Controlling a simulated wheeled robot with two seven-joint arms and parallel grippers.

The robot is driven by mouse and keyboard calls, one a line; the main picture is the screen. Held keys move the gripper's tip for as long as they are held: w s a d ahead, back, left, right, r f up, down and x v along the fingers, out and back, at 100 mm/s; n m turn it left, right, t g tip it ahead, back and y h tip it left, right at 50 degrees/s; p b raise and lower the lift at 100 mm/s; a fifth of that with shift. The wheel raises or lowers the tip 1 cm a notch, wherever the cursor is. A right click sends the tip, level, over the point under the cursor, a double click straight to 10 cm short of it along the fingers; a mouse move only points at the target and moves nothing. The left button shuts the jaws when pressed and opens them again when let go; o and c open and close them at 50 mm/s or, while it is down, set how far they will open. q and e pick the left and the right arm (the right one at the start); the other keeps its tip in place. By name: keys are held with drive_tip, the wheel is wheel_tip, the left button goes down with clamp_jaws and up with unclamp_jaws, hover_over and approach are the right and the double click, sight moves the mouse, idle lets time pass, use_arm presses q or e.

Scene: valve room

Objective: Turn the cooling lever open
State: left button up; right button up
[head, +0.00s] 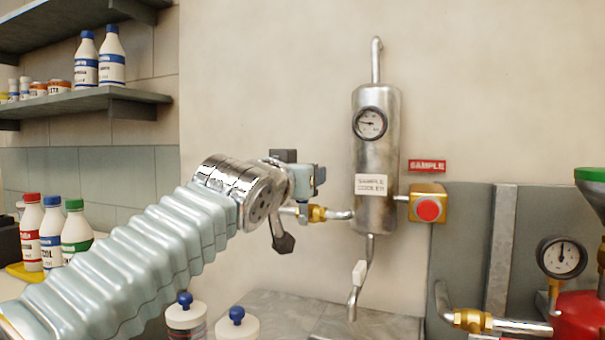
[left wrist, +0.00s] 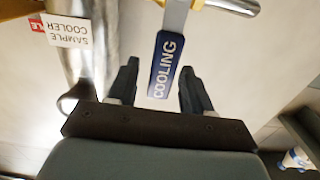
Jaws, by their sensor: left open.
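The cooling lever (left wrist: 167,62) has a blue handle marked COOLING and shows in the left wrist view. It lies between the two dark fingers of my left gripper (left wrist: 158,72), which is open. A gap shows on each side of the handle, so neither finger visibly touches it. In the head view my left wrist and gripper hide most of the lever. The brass fitting (head: 317,213) of its pipe shows just right of the gripper. My right gripper is in neither view.
The steel sample cooler (head: 377,155) with its gauge (head: 370,123) stands close right of my gripper. A red button box (head: 428,205) is beside it. Lidded jars (head: 237,325) stand below my arm. Bottles (head: 52,235) and shelves (head: 120,103) are at the left.

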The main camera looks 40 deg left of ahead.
use_arm(q)
clamp_jaws()
idle(0.4)
drive_tip(key=s+a+f+n+b, duration=0.2)
drive_tip(key=a+f+n+b, duration=0.5)
drive_tip(key=n, duration=1.1)
drive_tip(key=shift+s+a+f, duration=0.2)
drive_tip(key=shift+f, duration=0.3)
idle(0.3)
